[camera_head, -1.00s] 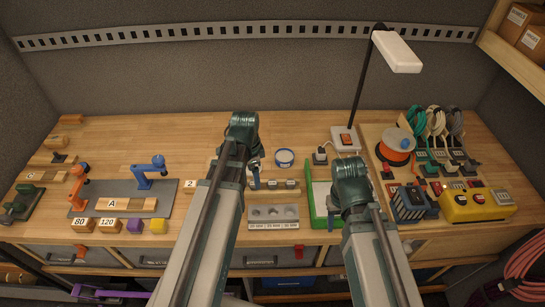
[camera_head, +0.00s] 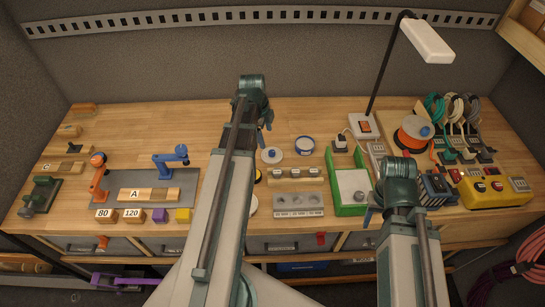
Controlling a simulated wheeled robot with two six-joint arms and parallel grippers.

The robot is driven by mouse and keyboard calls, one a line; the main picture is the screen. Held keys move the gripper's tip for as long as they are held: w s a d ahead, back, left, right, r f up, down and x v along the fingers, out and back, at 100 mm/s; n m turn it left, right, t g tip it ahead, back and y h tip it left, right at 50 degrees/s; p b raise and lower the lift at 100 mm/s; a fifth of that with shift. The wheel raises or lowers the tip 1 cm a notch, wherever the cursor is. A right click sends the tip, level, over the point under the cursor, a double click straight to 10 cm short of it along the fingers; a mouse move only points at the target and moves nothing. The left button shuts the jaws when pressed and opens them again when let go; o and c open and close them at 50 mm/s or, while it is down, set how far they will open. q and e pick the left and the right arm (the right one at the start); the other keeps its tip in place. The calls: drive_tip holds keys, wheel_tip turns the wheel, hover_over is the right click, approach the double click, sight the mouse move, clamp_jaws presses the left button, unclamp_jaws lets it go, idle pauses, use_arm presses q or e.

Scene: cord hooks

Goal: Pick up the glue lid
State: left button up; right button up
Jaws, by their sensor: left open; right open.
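A green tray (camera_head: 336,188) and a grey block with holes (camera_head: 285,211) are in front. A lamp (camera_head: 427,42) stands behind at the right. An orange cord reel (camera_head: 409,138) is right. Bare bench lies at the back left.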

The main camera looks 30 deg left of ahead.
use_arm(q)
drive_tip(key=b, duration=0.6)
hover_over(271, 155)
drive_tip(key=s, duration=0.1)
drive_tip(key=f, duration=0.6)
drive_tip(key=shift+a+f, duration=0.25)
drive_tip(key=shift+f, duration=0.15)
drive_tip(key=f+b, duration=0.5)
drive_tip(key=shift+w+d+f, duration=0.15)
drive_tip(key=shift+w+d, duration=0.05)
drive_tip(key=shift+w, duration=0.2)
drive_tip(key=c, duration=1)
